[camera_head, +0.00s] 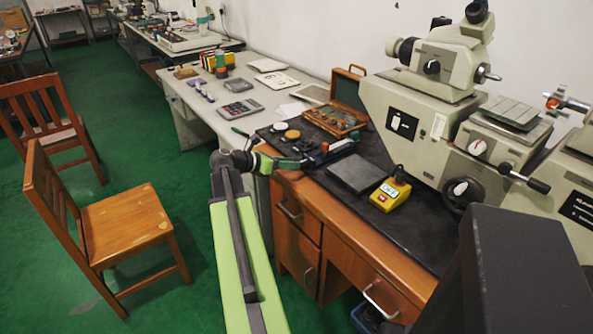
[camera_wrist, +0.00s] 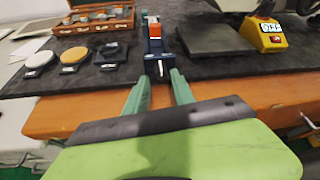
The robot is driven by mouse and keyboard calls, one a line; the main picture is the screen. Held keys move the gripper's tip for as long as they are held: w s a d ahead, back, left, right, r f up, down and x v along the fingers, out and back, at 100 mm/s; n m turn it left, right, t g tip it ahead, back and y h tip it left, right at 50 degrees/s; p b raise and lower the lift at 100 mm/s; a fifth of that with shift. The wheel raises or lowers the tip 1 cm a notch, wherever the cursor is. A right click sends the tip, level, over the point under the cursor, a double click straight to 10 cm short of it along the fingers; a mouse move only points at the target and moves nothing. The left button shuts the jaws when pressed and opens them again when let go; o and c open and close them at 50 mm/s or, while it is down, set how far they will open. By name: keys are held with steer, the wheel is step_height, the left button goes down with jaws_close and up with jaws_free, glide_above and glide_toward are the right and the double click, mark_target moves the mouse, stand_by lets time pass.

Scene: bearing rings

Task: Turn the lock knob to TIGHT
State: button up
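My gripper (camera_head: 303,163) is at the front edge of the black bench top. Its green fingers (camera_wrist: 159,78) are apart in the wrist view, with a gap between them. The near end of a blue, red and white device (camera_wrist: 154,42) shows just beyond and between the tips; I cannot tell if they touch it. That device also shows in the head view (camera_head: 335,148). No TIGHT marking is readable, and I cannot tell which knob is the lock knob.
An open wooden case (camera_head: 335,120) lies behind. Several small discs on pads lie left of the device. Wooden drawers (camera_head: 300,225) are below; a chair (camera_head: 125,225) stands left.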

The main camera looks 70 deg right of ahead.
mark_target(304, 163)
steer(key=x, duration=0.3)
steer(key=shift+s+d+f+b, duration=0.1)
steer(key=shift+d+f+b, duration=0.1)
steer(key=shift+b, duration=0.2)
steer(key=shift+r, duration=0.1)
jaws_close()
steer(key=shift+a, duration=0.1)
